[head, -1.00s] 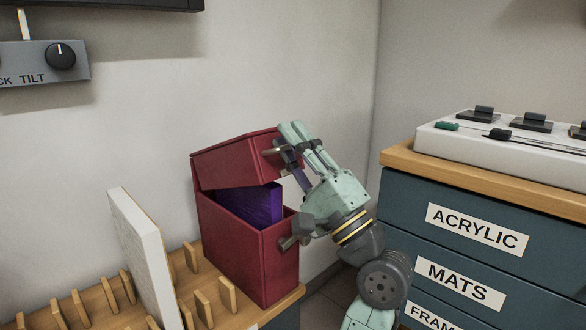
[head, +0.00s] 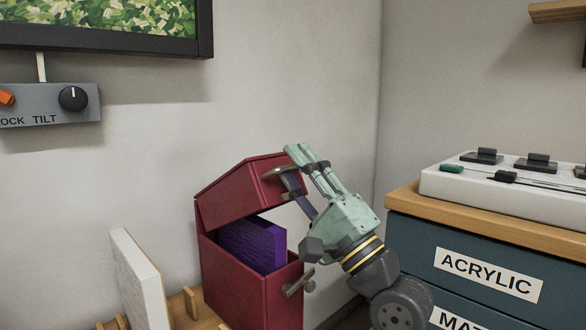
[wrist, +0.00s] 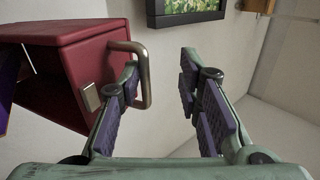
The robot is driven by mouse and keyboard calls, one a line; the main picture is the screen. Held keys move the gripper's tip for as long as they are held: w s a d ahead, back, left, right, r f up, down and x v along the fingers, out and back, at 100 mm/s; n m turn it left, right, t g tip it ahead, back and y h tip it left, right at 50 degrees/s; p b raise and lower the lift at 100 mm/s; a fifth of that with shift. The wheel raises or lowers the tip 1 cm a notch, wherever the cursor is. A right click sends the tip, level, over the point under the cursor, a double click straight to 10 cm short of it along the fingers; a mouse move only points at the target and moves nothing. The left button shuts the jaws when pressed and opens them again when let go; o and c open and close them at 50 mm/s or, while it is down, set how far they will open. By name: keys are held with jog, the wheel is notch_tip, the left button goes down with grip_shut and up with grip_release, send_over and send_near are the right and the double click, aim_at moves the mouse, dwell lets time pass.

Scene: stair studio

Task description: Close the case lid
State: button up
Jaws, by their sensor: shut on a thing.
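The dark red case (head: 250,300) stands on the wooden rack top against the wall. Its lid (head: 245,190) is partly open, tilted up at the front, and shows at left in the wrist view (wrist: 55,50). A purple slab (head: 255,245) stands inside the case. The metal handle (head: 279,171) is on the lid's front; it also shows in the wrist view (wrist: 143,75). A metal latch (head: 299,283) sits on the case body's front.
A white panel (head: 140,280) stands in the rack slots left of the case. A blue drawer cabinet (head: 420,250) with a wooden top and a white slider console (head: 510,185) is at right. A tilt-control box (head: 50,105) and a framed picture (head: 206,30) are on the wall above.

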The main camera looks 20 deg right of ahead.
jog(key=f+b+v, duration=0.1)
jog(key=b+v, duration=0.4)
jog(key=v, duration=0.6)
jog(key=shift+w+a, duration=0.15)
jog(key=shift+w, duration=0.25)
dwell(0.7)
